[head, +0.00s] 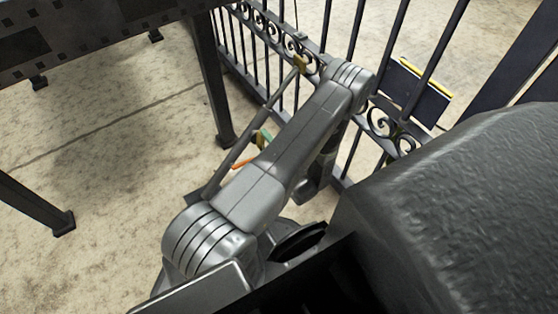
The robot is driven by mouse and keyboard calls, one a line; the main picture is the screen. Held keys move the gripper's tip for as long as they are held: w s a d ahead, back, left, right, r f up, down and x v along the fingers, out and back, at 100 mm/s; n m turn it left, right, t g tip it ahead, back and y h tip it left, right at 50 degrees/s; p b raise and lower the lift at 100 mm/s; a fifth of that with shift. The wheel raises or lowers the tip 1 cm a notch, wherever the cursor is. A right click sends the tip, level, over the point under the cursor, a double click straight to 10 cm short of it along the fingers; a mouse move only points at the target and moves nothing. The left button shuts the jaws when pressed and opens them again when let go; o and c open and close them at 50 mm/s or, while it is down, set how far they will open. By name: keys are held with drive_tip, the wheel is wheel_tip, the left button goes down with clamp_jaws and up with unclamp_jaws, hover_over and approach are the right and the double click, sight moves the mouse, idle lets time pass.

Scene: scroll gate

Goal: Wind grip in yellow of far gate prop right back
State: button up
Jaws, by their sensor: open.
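A dark iron gate (258,55) with upright bars and a scroll band stands across the upper middle of the head view. A thin grey rod (245,140) slants from the floor up to the scroll band. A small yellow piece (300,64) sits at its upper end, by the scrolls; I cannot tell whether it is the grip. Lower down, small teal and yellow parts (262,138) and an orange piece (243,164) show beside my arm, partly hidden by it. My arm bends over in front of the gate, and its end folds down behind the upper link. My gripper does not show.
A dark perforated metal table (100,38) stands at the upper left, its legs on the pale stone floor (110,135). A dark panel with a yellow edge (415,95) is beyond the gate bars. Open floor lies left of my arm.

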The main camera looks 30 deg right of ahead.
drive_tip(key=s+p, duration=0.2)
drive_tip(key=s, duration=0.8)
drive_tip(key=shift+s+d, duration=0.4)
drive_tip(key=shift+d, duration=0.05)
